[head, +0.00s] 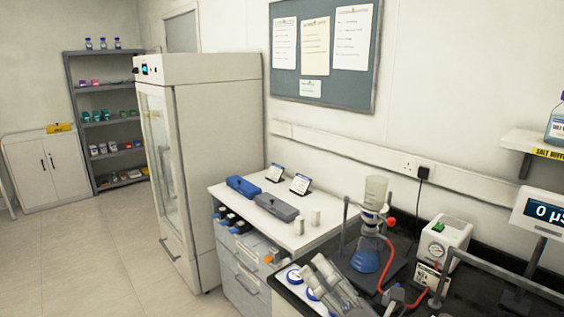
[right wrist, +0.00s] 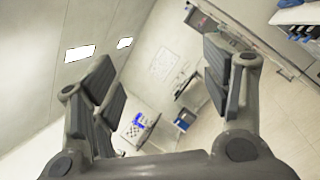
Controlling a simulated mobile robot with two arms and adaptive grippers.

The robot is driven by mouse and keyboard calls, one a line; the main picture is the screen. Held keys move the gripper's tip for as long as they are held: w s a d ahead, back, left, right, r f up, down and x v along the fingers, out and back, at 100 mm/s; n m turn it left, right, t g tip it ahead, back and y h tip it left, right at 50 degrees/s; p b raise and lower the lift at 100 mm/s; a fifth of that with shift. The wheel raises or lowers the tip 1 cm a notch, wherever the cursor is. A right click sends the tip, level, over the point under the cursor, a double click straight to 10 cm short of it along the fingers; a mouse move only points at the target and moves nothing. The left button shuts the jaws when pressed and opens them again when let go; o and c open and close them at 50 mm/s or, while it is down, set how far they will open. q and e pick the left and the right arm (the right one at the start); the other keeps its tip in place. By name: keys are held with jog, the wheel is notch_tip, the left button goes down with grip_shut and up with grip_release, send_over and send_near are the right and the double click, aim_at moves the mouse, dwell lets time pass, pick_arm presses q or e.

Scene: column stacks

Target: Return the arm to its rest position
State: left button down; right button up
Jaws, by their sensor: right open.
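My right gripper (head: 318,270) shows at the bottom of the head view, in front of the dark bench edge. In the right wrist view the right gripper (right wrist: 165,80) has its two fingers spread wide, with nothing between them. The room beyond shows tilted through the gap. My left gripper is not in the head view.
Near the right gripper are white-and-blue round lids (head: 294,276), a flask (head: 365,258) on a stand and red tubing (head: 387,268). A white counter (head: 262,226) holds blue and grey boxes. A tall glass-door cabinet (head: 215,130) stands left. The floor (head: 90,250) is clear.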

jog(key=s+d+f+m+g+h, duration=0.25)
jog(key=d+f+m+h, duration=1.1)
jog(key=m, duration=0.85)
jog(key=s+f+m+g, duration=0.55)
jog(key=s+f, duration=0.25)
jog(key=s, duration=0.4)
jog(key=s+f+m+g, duration=0.4)
jog(key=s+f+g, duration=0.3)
jog(key=s, duration=0.5)
notch_tip(320, 180, down, 31)
jog(key=s+b, duration=0.2)
jog(key=s, duration=0.1)
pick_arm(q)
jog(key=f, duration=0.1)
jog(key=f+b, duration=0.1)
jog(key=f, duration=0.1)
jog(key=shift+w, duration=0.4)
pick_arm(e)
jog(key=s+d+f+g, duration=0.1)
jog(key=s+d+f, duration=0.1)
jog(key=s+f, duration=1.3)
jog(key=shift+s+d+f, duration=0.3)
jog(key=shift+s+f, duration=0.05)
jog(key=shift+f, duration=0.1)
